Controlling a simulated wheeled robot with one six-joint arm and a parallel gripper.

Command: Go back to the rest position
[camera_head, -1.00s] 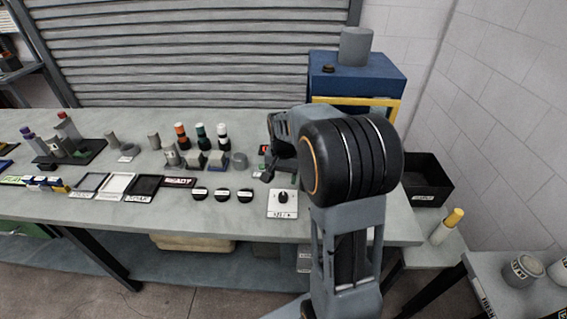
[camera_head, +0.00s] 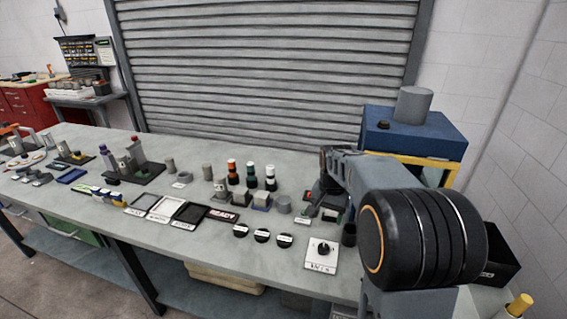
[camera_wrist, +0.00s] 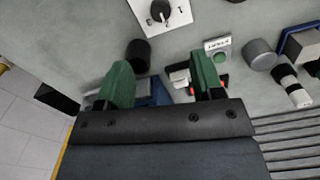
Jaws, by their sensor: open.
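My gripper (camera_head: 330,207) is over the right end of the grey workbench (camera_head: 215,262), in front of the blue box stand. In the wrist view its two green fingers (camera_wrist: 163,82) stand wide apart with nothing held between them. A black cylinder (camera_wrist: 138,54) stands on the bench beyond the fingers, and it also shows in the head view (camera_head: 349,235). A white plate with a black knob (camera_head: 321,254) lies in front of the gripper, and it shows at the top of the wrist view (camera_wrist: 160,12). My arm hides part of the bench's right end.
A blue box (camera_head: 415,134) with a grey cylinder on top stands behind my arm. A black bin (camera_head: 497,262) is at right. Bottles (camera_head: 251,175), black discs (camera_head: 262,236) and trays (camera_head: 188,213) fill the bench to the left. A shutter (camera_head: 270,70) closes the back.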

